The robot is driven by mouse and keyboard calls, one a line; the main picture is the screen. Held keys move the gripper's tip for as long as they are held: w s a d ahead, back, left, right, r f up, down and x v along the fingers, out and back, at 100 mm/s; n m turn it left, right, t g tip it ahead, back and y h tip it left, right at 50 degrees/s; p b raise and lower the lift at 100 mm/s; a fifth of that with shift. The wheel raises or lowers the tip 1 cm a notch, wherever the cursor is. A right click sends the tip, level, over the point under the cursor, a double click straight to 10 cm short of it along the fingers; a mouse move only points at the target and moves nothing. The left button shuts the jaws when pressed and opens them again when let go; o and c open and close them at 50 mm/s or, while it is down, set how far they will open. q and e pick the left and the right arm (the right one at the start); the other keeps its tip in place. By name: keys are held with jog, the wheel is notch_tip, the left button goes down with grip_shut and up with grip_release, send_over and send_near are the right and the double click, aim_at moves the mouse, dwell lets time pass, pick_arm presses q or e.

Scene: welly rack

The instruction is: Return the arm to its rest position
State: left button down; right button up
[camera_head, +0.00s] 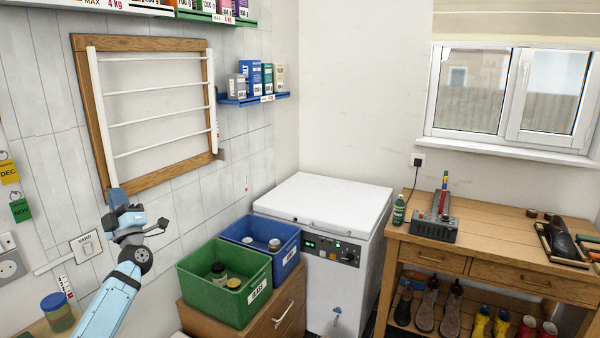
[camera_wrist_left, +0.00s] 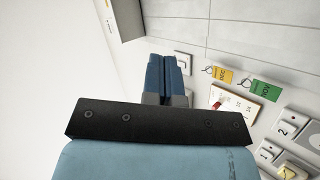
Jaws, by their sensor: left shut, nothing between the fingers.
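My left arm comes in from the lower left in the head view, light blue, raised. Its gripper (camera_head: 117,196) points upward and appears in front of the lower left corner of the wooden-framed rack (camera_head: 165,185) with white bars on the wall. I cannot tell how far it is from the rack. In the left wrist view the two dark blue fingers (camera_wrist_left: 168,72) are together, with nothing between them. My right gripper is not in view.
A green crate (camera_head: 195,282) and a blue crate (camera_head: 270,262) stand on a wooden cabinet, right of my arm. A white chest appliance (camera_head: 325,205) and a wooden bench (camera_head: 500,240) are further right. A switch (camera_head: 86,246) and yellow tag (camera_head: 8,172) are on the left wall.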

pick_arm(q)
jog(key=w+d+f+m+t+h, duration=0.1)
jog(key=w+d+m+t+h, duration=0.35)
jog(key=m+h, duration=0.9)
jog(key=w+d+f+m+g+h, duration=0.1)
jog(key=w+f+m+g+h, duration=0.2)
jog(key=f+m+g, duration=0.75)
jog(key=s+d+f+h, duration=0.1)
jog(key=s+d+f, duration=0.6)
jog(key=f, duration=0.4)
jog(key=s+d+f+h, duration=0.2)
jog(key=s+d+f, duration=0.3)
jog(key=s+f, duration=0.5)
jog(key=s+d+f+g, duration=0.1)
jog(key=s+d+f, duration=0.2)
jog(key=s, duration=0.7)
jog(key=s+d+f+n+g+h, duration=0.1)
jog(key=s+d+f, duration=0.3)
jog(key=s, duration=0.7)
jog(key=s+d+f+g+h, duration=0.1)
jog(key=s+d+f, duration=0.3)
jog(key=s, duration=0.7)
jog(key=shift+d+f+n, duration=0.15)
jog(key=shift+d+n, duration=0.25)
jog(key=shift+d, duration=0.6)
